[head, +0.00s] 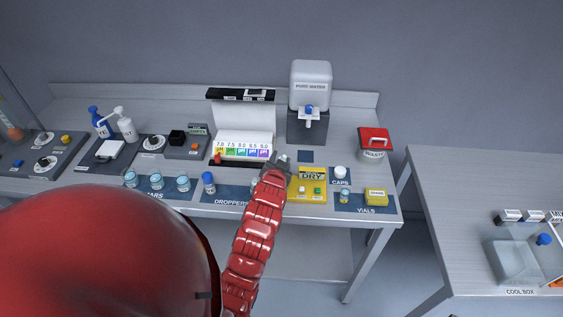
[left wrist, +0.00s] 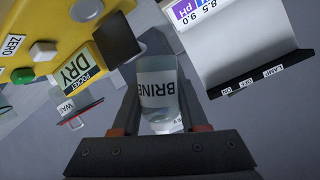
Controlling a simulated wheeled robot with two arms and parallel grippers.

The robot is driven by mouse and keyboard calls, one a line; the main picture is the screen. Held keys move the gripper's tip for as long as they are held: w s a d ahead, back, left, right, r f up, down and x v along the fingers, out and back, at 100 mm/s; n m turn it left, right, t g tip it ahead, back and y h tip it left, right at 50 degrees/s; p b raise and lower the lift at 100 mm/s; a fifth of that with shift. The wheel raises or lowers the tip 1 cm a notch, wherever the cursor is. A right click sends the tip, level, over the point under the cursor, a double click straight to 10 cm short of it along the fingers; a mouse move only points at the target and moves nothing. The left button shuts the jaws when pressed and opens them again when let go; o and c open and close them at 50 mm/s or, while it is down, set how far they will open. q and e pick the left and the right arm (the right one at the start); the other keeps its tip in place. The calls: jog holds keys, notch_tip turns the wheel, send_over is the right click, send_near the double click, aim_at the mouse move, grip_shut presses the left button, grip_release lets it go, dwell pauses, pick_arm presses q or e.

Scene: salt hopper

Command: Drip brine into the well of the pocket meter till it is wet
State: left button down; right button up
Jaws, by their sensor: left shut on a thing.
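The yellow pocket meter (head: 299,196) lies on the bench right of my left gripper (head: 277,163). Its display reads DRY. In the left wrist view the meter (left wrist: 45,40) fills the upper left, with a green and a white button and a dark square part beside the display. I cannot tell whether that part is the well. My left gripper (left wrist: 158,125) is shut on a clear vial (left wrist: 158,88) labelled BRINE. The vial's far end is near the meter, apart from it in the picture. My right gripper is out of view.
A pH colour chart stand (head: 243,135) stands just behind my left gripper. A pure water dispenser (head: 310,90) stands behind the meter, and a red-lidded waste bin (head: 373,147) to the right. Lidded jars (head: 156,182), a dropper (head: 208,182) and a yellow box (head: 376,196) line the front edge.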

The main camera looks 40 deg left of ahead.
pick_arm(q)
jog(key=m+t+y+b, duration=0.1)
jog(key=m+y+b, duration=0.1)
jog(key=m+b, duration=0.2)
jog(key=a+m+t+y+b, duration=0.1)
jog(key=m+y+b, duration=0.1)
jog(key=m+b, duration=0.2)
jog(key=a+r+m+t+y+b, duration=0.1)
jog(key=m+y+b, duration=0.1)
jog(key=m+b, duration=0.2)
jog(key=shift+s+a+m, duration=0.15)
jog(key=shift+s+m, duration=0.05)
jog(key=shift+m, duration=0.5)
jog(key=shift+s+a+m, duration=0.1)
jog(key=shift+s+m, duration=0.1)
jog(key=shift+m, duration=0.5)
dwell(1.7)
notch_tip(320, 180, up, 5)
jog(key=n+h+p, duration=0.2)
jog(key=n+p, duration=0.4)
jog(key=n+g+h+p, duration=0.1)
jog(key=n+h+p, duration=0.2)
jog(key=n+p, duration=0.3)
jog(key=n+g+h+p, duration=0.1)
jog(key=n+h+p, duration=0.2)
jog(key=n+p, duration=0.3)
